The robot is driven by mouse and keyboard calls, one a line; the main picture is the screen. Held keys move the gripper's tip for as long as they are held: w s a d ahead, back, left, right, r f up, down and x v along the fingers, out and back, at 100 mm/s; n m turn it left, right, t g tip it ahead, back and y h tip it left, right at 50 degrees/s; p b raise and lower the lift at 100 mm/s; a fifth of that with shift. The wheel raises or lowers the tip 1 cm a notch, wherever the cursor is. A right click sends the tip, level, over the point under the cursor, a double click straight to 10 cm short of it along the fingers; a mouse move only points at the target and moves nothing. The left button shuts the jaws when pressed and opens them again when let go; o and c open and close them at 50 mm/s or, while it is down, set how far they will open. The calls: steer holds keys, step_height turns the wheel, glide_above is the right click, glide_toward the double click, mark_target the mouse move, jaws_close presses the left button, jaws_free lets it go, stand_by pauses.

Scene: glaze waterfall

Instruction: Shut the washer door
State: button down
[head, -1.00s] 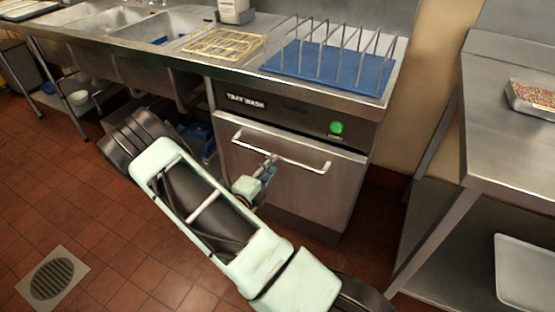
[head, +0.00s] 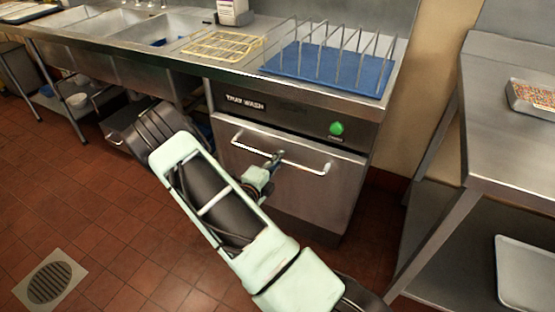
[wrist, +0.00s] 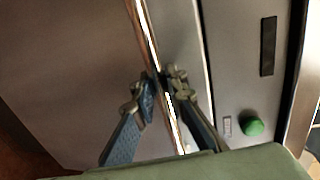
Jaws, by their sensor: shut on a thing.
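The washer (head: 230,102), marked "TRAY WASH", stands under the counter. Its steel door (head: 305,197) is upright and looks flush, or nearly flush, with the front; a small gap cannot be ruled out. A pale bar handle (head: 310,169) runs across the upper door. My gripper (head: 277,158) is at the middle of this bar. In the wrist view, the two fingers of my gripper (wrist: 163,88) sit on either side of the handle (wrist: 147,35) and are shut on it. The door (wrist: 65,70) fills the left of that view, and the washer's panel is at the right.
A green button (head: 337,128) glows on the washer panel. A blue mat (head: 300,62) with a wire rack is on the counter above. A steel table (head: 515,150) stands to the right, with a narrow gap between. Tiled floor (head: 90,200) is clear at left.

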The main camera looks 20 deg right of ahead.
mark_target(283, 149)
stand_by(0.3)
steer(key=shift+w+d+r+p, duration=0.15)
steer(key=shift+w+d+r, duration=0.1)
steer(key=shift+w+d, duration=0.55)
steer(key=shift+w+d+r+p, duration=0.15)
steer(key=shift+w+d+r, duration=0.1)
steer(key=shift+w+d, duration=0.45)
steer(key=shift+s+d, duration=0.15)
steer(key=shift+d, duration=0.05)
steer(key=c, duration=2)
jaws_free()
steer(key=shift+o, duration=0.2)
steer(key=v, duration=1.2)
